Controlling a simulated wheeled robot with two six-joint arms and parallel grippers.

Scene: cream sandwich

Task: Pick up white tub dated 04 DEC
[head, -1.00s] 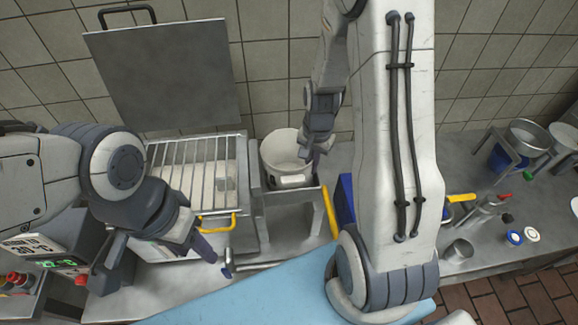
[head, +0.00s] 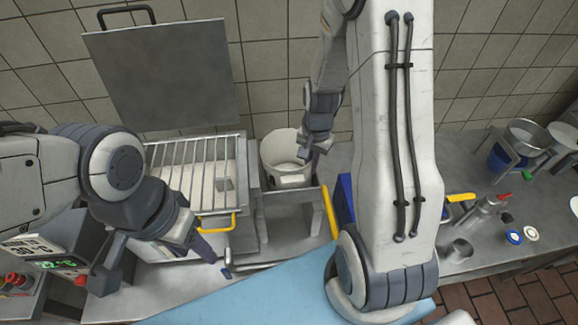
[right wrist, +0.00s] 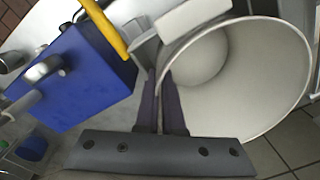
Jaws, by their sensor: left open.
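The white tub (head: 270,152) stands open-topped in the grey metal bay at the middle of the counter, with a pale label on its front. The date on it is too small to read. My right gripper (head: 308,158) is at the tub's right rim. In the right wrist view its two fingers (right wrist: 161,95) are close together with the tub's wall (right wrist: 262,92) at them, and they look shut on the rim. The label tab shows at the top there. My left gripper (head: 216,262) is open and empty, low in front of the slatted tank.
A slatted-top tank (head: 195,172) with a yellow handle (head: 218,226) stands left of the tub, its lid (head: 165,75) raised behind. A blue box (head: 344,200) is right of the bay. Bottles, cups and bowls stand on the right counter.

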